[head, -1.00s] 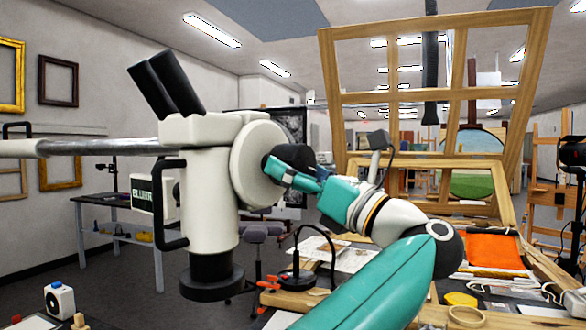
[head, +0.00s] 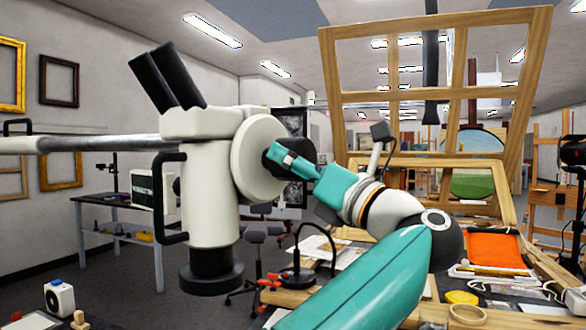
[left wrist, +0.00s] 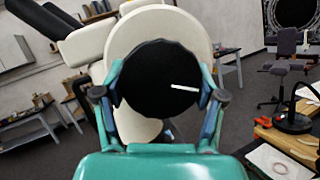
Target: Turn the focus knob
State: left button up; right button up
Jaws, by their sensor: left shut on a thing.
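The white microscope (head: 212,190) with two black eyepieces (head: 168,78) stands left of centre in the head view. Its round white side housing (head: 252,140) carries the black focus knob (left wrist: 150,85), which faces my left wrist camera and has a short white mark pointing right. My left gripper (head: 280,160) is shut on the knob. In the left wrist view its two fingers (left wrist: 160,88) hold the knob's left and right sides. In the head view the gripper partly hides the knob. My right gripper is not in view.
A wooden lattice frame (head: 432,100) stands behind my arm. A dark lamp or stand with a curved neck (head: 298,275) is on the bench, with an orange cloth (head: 495,250) and papers at right. A metal bar (head: 80,144) extends left from the microscope.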

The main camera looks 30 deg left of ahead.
pick_arm(q)
jog(key=shift+d+m+t+h, duration=0.1)
jog(key=shift+m+t+h, duration=0.15)
jog(key=shift+m+t, duration=0.6)
jog(key=shift+m+t+h, duration=0.25)
jog(key=shift+m, duration=1.2)
jog(key=o, duration=1.1)
jog(key=shift+o, duration=0.2)
jog(key=v, duration=1.2)
